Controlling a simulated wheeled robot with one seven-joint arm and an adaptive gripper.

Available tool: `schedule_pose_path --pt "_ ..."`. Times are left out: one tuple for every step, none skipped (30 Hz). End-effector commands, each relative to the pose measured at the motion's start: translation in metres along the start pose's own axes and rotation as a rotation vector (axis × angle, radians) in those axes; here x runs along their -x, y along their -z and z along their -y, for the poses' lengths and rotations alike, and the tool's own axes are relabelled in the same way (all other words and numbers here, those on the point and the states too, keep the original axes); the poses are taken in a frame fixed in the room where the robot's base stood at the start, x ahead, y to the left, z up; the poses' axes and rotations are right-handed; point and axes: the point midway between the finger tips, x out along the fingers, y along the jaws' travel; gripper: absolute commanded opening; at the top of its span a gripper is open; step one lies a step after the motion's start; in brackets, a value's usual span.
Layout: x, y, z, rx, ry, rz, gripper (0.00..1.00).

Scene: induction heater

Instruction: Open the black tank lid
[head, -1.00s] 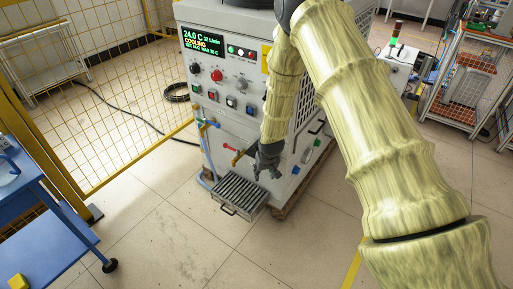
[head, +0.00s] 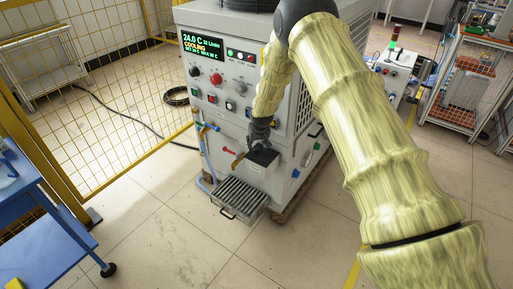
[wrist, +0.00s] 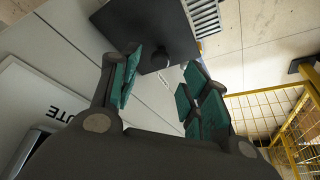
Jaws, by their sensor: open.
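The black tank lid (head: 264,158) is a flat dark plate on top of a small pale box that juts from the front of the grey machine (head: 225,112). In the wrist view the lid (wrist: 142,22) is a dark square with a round black knob (wrist: 155,60) standing on it. My gripper (head: 258,146) is just above the lid in the head view. The lid looks flat and closed.
A slatted metal tray (head: 240,196) sits below the box at the machine's foot. A brass-coloured tap (head: 238,161) and a red-handled valve (head: 229,151) are close on the left. A yellow mesh fence (head: 90,130) and a blue cart (head: 45,220) stand further left. The front floor is clear.

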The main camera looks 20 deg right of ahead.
Motion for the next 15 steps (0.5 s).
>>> schedule_pose_path --pt "-0.007 -0.001 0.0 0.0 0.0 0.001 0.46" --pt "-0.011 -0.001 0.0 -0.001 0.0 0.001 0.46" --pt "-0.015 -0.001 0.0 -0.001 0.0 0.001 0.46" --pt "-0.019 -0.001 0.0 -0.001 0.0 0.001 0.46" --pt "-0.022 -0.001 0.0 -0.001 0.0 0.001 0.46" --pt "-0.025 0.0 0.0 -0.001 0.0 0.001 0.46" --pt "-0.028 0.0 0.0 -0.001 0.0 0.001 0.46" --pt "-0.03 0.0 0.0 -0.002 0.0 0.0 0.46" --pt "-0.033 0.0 0.0 -0.002 0.0 0.0 0.46" --pt "-0.035 0.0 0.0 -0.002 0.0 0.0 0.46" --pt "-0.036 -0.001 0.0 -0.002 0.0 0.0 0.46" --pt "-0.038 0.0 0.0 -0.002 0.0 0.0 0.46" --pt "-0.039 0.0 0.0 -0.002 0.0 0.0 0.46" --pt "-0.04 0.0 0.0 -0.002 0.0 0.0 0.46" --pt "-0.041 0.0 0.0 -0.002 0.0 0.0 0.46"
